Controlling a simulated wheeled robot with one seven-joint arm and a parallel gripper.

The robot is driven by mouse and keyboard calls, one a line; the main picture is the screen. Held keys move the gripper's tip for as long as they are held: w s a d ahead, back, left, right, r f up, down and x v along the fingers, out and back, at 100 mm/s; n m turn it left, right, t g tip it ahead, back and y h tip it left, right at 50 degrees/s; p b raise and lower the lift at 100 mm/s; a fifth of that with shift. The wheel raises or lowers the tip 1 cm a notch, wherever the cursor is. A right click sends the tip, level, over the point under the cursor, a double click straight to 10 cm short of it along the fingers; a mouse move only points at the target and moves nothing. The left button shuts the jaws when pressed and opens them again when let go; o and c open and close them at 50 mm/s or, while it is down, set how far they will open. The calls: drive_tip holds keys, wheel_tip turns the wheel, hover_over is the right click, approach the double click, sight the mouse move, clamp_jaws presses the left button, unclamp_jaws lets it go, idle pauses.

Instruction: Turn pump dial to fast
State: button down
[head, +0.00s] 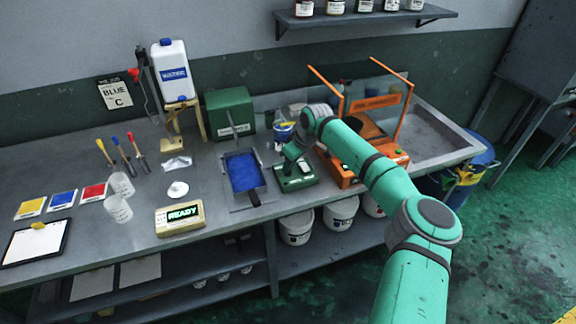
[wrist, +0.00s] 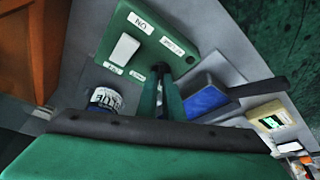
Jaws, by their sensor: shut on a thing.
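The pump is a small green box (head: 296,181) on the bench, right of the blue tray in the head view. In the wrist view its green top (wrist: 145,38) shows a white rocker switch (wrist: 125,48) and several small white labels, one reading ON upside down. A dark dial (wrist: 183,65) sits at the box's edge by the labels. My gripper (head: 291,155) is over the pump from above. In the wrist view my gripper (wrist: 161,80) has its fingers closed on the dial, partly hiding it. The dial's pointer and setting cannot be read.
The blue tray (head: 261,196) lies just left of the pump. An orange machine (head: 345,176) with a clear hood stands close on the right. A READY display (head: 180,217) sits further left.

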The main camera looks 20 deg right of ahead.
drive_tip(key=shift+s+m, duration=0.1)
drive_tip(key=shift+m, duration=0.2)
drive_tip(key=m+h, duration=0.1)
drive_tip(key=m, duration=0.1)
drive_tip(key=m+h, duration=0.1)
drive_tip(key=m, duration=0.2)
drive_tip(key=shift+s+a+f, duration=0.1)
drive_tip(key=shift+a, duration=0.1)
drive_tip(key=m+h, duration=0.2)
drive_tip(key=m, duration=0.4)
drive_tip(key=shift+h, duration=0.3)
idle(0.4)
drive_tip(key=c, duration=2)
unclamp_jaws()
drive_tip(key=shift+o, duration=0.5)
